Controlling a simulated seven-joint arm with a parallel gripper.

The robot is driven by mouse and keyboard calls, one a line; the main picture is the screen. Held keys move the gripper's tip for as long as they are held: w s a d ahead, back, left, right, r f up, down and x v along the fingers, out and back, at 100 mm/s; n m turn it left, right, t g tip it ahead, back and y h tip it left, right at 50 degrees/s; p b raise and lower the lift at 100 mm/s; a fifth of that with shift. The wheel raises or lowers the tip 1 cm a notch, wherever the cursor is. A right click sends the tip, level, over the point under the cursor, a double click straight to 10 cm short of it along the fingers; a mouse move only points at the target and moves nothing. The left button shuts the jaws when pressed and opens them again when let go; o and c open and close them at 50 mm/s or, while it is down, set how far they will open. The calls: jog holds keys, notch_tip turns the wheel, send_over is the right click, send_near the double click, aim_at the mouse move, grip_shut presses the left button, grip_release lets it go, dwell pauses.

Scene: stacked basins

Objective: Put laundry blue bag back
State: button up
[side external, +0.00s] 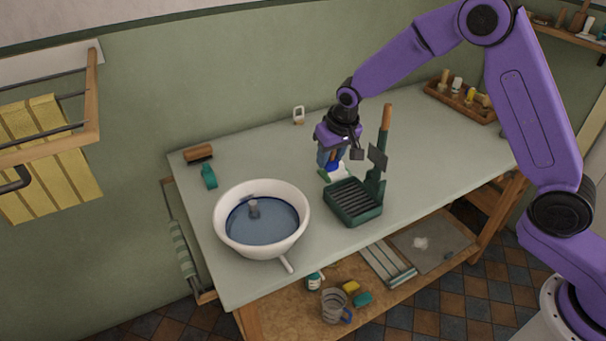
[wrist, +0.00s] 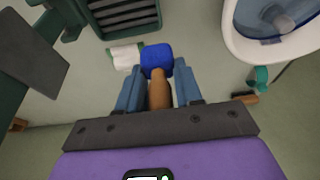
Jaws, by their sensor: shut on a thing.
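The laundry blue bag (wrist: 157,58) is a blue bundle on a wooden peg (wrist: 159,95). My gripper (wrist: 158,84) is shut on the peg, with a finger on each side, and the blue end points away from my wrist. In the side external view my gripper (side external: 330,158) is low over the table, left of the green ribbed tray, and the blue bag (side external: 332,167) shows just below the fingers. A white and green item (wrist: 125,57) is beside the blue end; I cannot tell whether they touch.
The green ribbed tray (side external: 352,216) has an upright post with a wooden handle (side external: 387,117) close to my gripper. A white basin (side external: 262,252) of bluish water stands front left. A brush (side external: 198,153) and a teal item (side external: 208,176) lie behind it. A wooden caddy (side external: 462,105) stands back right.

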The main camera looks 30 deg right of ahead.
jog(key=w+f, duration=0.2)
jog(key=w+a+f, duration=0.1)
jog(key=w+f, duration=0.1)
jog(key=w, duration=0.1)
jog(key=w+a+f, duration=0.1)
jog(key=w+f, duration=0.1)
jog(key=shift+w+f, duration=0.2)
jog(key=shift+w, duration=0.2)
jog(key=shift+w+a+f, duration=0.2)
jog(key=shift+w+f, duration=0.5)
jog(key=shift+f, duration=1.55)
jog(key=shift+f, duration=0.2)
jog(key=o, duration=1)
jog(key=shift+r, duration=0.1)
